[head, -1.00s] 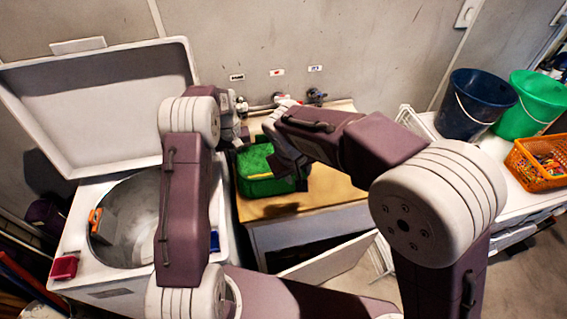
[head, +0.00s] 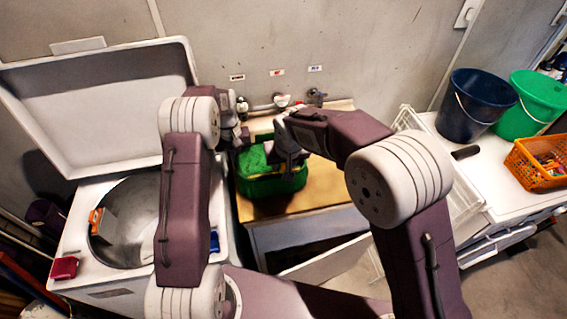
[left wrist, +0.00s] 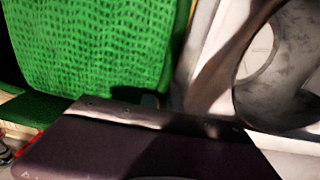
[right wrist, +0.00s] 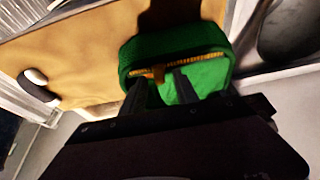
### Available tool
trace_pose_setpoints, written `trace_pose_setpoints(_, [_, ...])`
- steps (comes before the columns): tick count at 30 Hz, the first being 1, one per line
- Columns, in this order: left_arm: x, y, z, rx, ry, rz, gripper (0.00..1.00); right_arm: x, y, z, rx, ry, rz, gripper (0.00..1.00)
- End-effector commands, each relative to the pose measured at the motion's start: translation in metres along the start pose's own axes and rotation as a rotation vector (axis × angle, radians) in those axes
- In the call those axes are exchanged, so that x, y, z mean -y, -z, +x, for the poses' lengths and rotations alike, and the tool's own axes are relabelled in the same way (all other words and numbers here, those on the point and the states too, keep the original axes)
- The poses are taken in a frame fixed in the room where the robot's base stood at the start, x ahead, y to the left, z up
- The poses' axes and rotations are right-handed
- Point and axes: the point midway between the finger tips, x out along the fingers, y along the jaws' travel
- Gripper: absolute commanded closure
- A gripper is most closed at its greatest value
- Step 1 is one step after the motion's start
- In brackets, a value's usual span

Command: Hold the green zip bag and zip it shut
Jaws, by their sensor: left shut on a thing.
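The green zip bag (head: 262,187) stands on the wooden worktop. In the right wrist view, the bag (right wrist: 208,73) shows a yellow zip (right wrist: 200,61) along its upper edge and an orange pull tab (right wrist: 155,73). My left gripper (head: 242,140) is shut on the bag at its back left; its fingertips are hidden. The bag (left wrist: 95,45) fills the upper left of the left wrist view. My right gripper (head: 287,170) is over the bag's right part. Its fingers (right wrist: 160,84) are apart, with the pull tab between their tips; contact cannot be told.
An open-lidded washer (head: 75,225) stands left of the worktop (head: 325,186). Taps (head: 282,100) are on the wall behind. A dark blue bucket (head: 475,105), a green bucket (head: 530,105) and an orange basket (head: 537,165) stand right. The worktop's right part is clear.

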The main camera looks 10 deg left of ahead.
Motion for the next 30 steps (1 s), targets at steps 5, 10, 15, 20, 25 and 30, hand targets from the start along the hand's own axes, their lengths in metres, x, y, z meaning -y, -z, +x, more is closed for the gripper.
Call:
trace_pose_setpoints(5, [-0.0001,0.0002,-0.0005,-0.001,0.000,0.000,1.00,-0.0001,0.0002,0.0076,-0.001,0.000,0.000,0.64])
trace_pose_setpoints(10, [-0.0001,0.0002,-0.0004,-0.001,0.000,0.000,1.00,-0.0001,0.0001,0.0075,-0.001,0.000,0.000,0.64])
trace_pose_setpoints(15, [-0.0001,0.0002,-0.0004,-0.001,0.000,0.000,1.00,-0.0001,0.0001,0.0074,0.000,0.000,0.000,1.00])
trace_pose_setpoints(20, [-0.0001,0.0002,-0.0004,-0.001,0.000,0.000,1.00,-0.0001,0.0000,0.0073,0.000,0.000,0.000,1.00])
trace_pose_setpoints(25, [-0.0001,0.0002,-0.0004,-0.001,0.000,0.000,1.00,-0.0001,0.0000,0.0072,0.000,0.000,0.000,1.00])
trace_pose_setpoints(30, [-0.0001,0.0003,-0.0004,-0.001,0.000,0.000,1.00,-0.0001,0.0000,0.0072,0.000,0.000,0.000,1.00])
